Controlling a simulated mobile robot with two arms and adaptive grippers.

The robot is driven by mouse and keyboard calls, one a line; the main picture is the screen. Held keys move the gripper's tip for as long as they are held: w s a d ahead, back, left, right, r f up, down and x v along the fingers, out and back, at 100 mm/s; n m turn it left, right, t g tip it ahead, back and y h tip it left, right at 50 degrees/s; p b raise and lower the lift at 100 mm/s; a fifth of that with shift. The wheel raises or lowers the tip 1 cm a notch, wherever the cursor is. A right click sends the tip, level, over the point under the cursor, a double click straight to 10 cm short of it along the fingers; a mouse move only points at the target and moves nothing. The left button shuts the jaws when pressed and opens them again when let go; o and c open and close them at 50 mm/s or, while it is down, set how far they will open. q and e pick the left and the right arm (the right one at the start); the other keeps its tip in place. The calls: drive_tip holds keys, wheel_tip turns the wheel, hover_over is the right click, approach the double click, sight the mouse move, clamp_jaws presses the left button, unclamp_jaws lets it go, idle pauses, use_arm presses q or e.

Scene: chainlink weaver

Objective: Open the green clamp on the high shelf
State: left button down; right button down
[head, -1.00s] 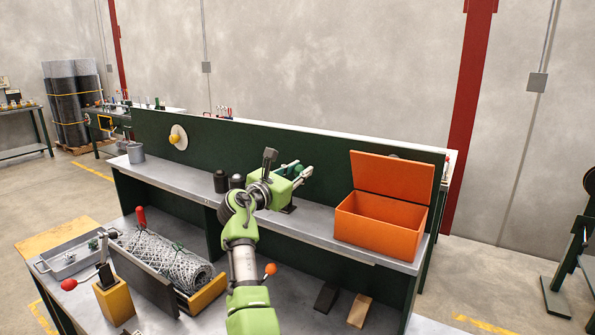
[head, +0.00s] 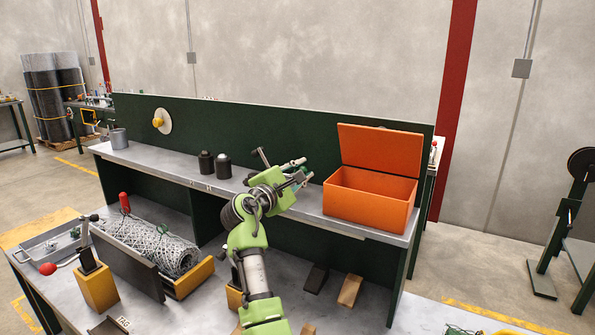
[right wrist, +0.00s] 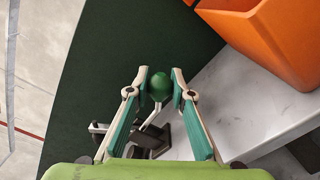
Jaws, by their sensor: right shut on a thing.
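The green clamp's round green knob (right wrist: 160,87) shows in the right wrist view, between the two fingertips of my right gripper (right wrist: 160,84). The fingers are shut on it from both sides. A metal rod (right wrist: 151,120) runs from the knob down to the clamp's metal body (right wrist: 152,141) on the shelf. In the head view my right gripper (head: 300,174) is over the high shelf, left of the orange box. There the arm and fingers hide most of the clamp, so the lever's angle is hard to tell. My left gripper is not in view.
An open orange box (head: 368,201) stands on the high shelf (head: 165,164), close right of my gripper. Two dark canisters (head: 223,165) and a grey cup (head: 119,139) stand to the left. A dark green panel (head: 270,128) rises behind. A mesh roll (head: 160,249) lies below.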

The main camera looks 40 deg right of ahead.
drive_tip(key=shift+s+d+f+m, duration=0.1)
drive_tip(key=shift+s+f+m, duration=0.05)
drive_tip(key=shift+f+m, duration=0.45)
drive_tip(key=shift+f+b, duration=0.35)
drive_tip(key=shift+f, duration=0.25)
drive_tip(key=c, duration=1.8)
unclamp_jaws()
drive_tip(key=shift+d, duration=0.1)
drive_tip(key=v, duration=1.2)
